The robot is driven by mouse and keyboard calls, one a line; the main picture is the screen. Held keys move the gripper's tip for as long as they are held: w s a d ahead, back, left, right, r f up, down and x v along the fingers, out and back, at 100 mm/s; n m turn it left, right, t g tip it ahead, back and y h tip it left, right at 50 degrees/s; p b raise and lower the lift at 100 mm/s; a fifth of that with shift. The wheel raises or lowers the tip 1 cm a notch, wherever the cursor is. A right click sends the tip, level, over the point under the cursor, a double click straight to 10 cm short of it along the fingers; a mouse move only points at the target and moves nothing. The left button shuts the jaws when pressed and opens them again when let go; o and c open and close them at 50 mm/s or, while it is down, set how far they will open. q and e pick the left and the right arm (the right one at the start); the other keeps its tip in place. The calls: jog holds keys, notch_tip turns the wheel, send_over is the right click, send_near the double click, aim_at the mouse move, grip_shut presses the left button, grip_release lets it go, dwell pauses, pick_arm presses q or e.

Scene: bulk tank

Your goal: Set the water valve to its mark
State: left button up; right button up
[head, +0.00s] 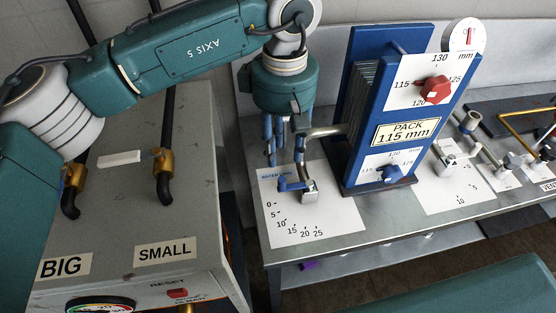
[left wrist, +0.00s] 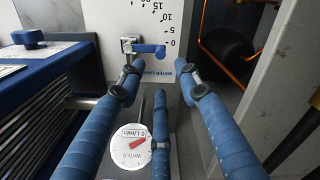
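The water valve (head: 296,186) is a small blue lever on a metal stem, on a white scale plate (head: 335,222) numbered 0 to 25. In the left wrist view the valve lever (left wrist: 148,49) points towards the 0. No separate set mark can be made out on the scale. My left gripper (head: 283,150) hangs just behind and above the valve, its blue fingers apart. In the left wrist view the open gripper (left wrist: 163,95) has nothing between its fingers, and the lever is beyond the fingertips. My right gripper is not in view.
A round water dial (left wrist: 130,147) with a red pointer reads about 0 L/min. A blue plate pack (head: 400,120) with a red knob (head: 436,90) stands close right of the gripper. A bent pipe (head: 325,131) runs beside the fingers. A grey cabinet (head: 130,205) stands left.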

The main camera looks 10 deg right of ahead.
aim_at(283, 179)
pick_arm(q)
jog(key=shift+f, duration=0.3)
notch_tip(283, 179, down, 9)
jog(key=p, duration=0.3)
jog(key=shift+s, duration=0.1)
jog(key=shift+s+f, duration=0.1)
jog(key=shift+f, duration=0.45)
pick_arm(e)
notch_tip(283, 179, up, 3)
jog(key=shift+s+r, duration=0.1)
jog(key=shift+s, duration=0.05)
pick_arm(q)
grip_shut()
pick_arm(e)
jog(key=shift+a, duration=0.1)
